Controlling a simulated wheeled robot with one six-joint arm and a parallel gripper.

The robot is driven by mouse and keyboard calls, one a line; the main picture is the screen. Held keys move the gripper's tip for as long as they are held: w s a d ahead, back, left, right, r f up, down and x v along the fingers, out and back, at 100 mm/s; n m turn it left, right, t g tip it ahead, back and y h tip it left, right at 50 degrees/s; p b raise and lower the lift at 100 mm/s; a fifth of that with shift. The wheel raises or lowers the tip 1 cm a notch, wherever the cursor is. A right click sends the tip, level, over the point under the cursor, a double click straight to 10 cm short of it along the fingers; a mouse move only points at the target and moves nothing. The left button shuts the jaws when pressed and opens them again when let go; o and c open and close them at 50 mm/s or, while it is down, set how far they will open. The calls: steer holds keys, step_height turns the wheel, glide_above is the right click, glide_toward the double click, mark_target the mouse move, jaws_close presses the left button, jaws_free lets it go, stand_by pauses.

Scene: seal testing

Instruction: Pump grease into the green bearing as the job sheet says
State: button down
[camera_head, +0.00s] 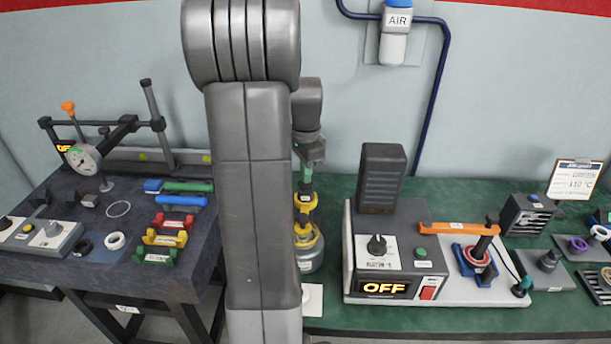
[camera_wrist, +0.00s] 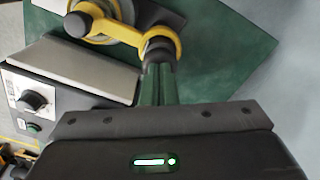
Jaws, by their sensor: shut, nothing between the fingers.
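A grease pump with yellow fittings (camera_head: 305,235) stands on the green bench, just right of my arm, which partly hides it. In the wrist view its yellow lever (camera_wrist: 128,38) ends in a dark knob. My gripper (camera_head: 305,178) points down over the pump; in the wrist view its narrow green fingers (camera_wrist: 158,82) are together and empty, close to the knob. I cannot tell whether they touch it. The job sheet (camera_head: 576,181) stands at the far right; it shows 110 °C, its other text too small to read. I cannot make out a green bearing for certain.
A heater unit (camera_head: 395,250) showing OFF, with an orange bar (camera_head: 468,228), stands right of the pump. Bearing-like rings (camera_head: 590,240) lie at the far right. A dark table (camera_head: 60,268) at left holds a dial gauge (camera_head: 83,160) and coloured holders.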

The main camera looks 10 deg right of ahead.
steer(key=shift+r+p, duration=1.6)
steer(key=shift+r, duration=0.25)
steer(key=shift+f, duration=0.25)
steer(key=shift+f+b, duration=1.15)
steer(key=shift+f, duration=0.5)
steer(key=shift+r+p, duration=1.6)
steer(key=shift+r, duration=0.35)
steer(key=shift+f, duration=0.15)
